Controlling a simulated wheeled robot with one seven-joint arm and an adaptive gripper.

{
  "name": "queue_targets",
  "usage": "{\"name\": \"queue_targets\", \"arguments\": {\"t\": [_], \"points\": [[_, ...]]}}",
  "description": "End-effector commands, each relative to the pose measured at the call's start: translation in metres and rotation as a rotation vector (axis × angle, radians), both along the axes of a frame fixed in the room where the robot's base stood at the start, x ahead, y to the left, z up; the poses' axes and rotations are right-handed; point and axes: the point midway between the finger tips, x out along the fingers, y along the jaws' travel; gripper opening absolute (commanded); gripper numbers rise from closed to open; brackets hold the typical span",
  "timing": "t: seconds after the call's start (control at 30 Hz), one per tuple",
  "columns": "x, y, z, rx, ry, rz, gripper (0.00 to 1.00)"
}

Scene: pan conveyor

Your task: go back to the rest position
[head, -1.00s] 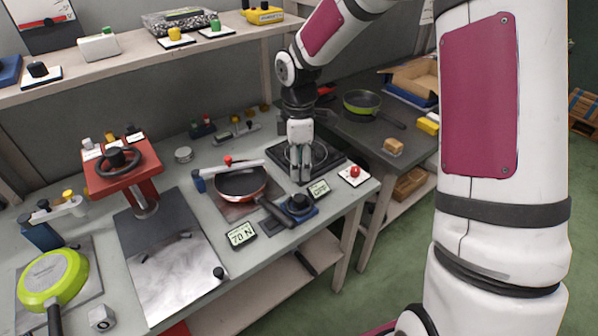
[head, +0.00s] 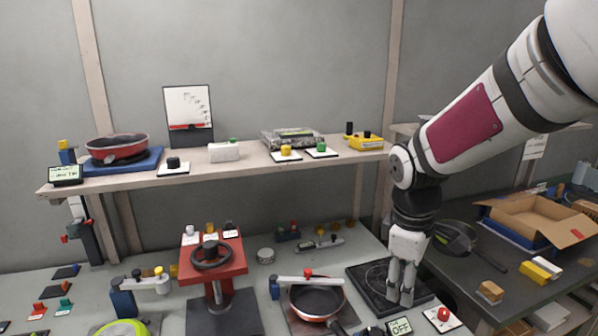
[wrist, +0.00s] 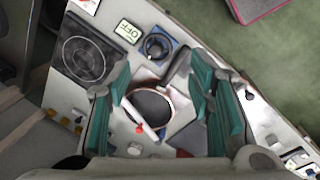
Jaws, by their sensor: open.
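My gripper (head: 401,286) points down above the bench, over the right side near the black hotplate (head: 362,276) in the head view. Its fingers are apart with nothing between them. In the wrist view the two teal finger pads (wrist: 168,112) stand wide apart, and a red pan (wrist: 152,104) shows on the bench below between them. The same red pan (head: 318,303) is left of my gripper in the head view, with a white bar across it.
A red press with a black handwheel (head: 211,257) stands left of the pan. A shelf (head: 240,166) runs along the wall, holding another red pan (head: 117,148) and button boxes. A darker table (head: 455,285) with an open cardboard box (head: 535,220) is at right.

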Motion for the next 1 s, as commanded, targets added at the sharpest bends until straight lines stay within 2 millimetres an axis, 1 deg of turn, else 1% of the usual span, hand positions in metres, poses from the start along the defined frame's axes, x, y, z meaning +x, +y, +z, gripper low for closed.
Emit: {"name": "queue_targets", "arguments": {"t": [0.03, 0.17, 0.2, 0.4, 0.5, 0.6, 0.7, 0.83, 1.0], "points": [[-0.013, 0.0, 0.015, -0.004, -0.033, -0.053, 0.48], [-0.045, -0.001, 0.044, 0.008, -0.107, -0.213, 0.48], [-0.056, -0.001, 0.052, 0.018, -0.129, -0.262, 0.48], [-0.11, 0.0, 0.082, 0.097, -0.241, -0.504, 0.48], [-0.137, 0.002, 0.09, 0.16, -0.289, -0.62, 0.48], [-0.16, 0.004, 0.094, 0.225, -0.326, -0.72, 0.48], [-0.178, 0.005, 0.095, 0.284, -0.349, -0.799, 0.48], [-0.191, 0.007, 0.095, 0.334, -0.362, -0.86, 0.48], [-0.196, 0.008, 0.094, 0.352, -0.365, -0.883, 0.48]]}}
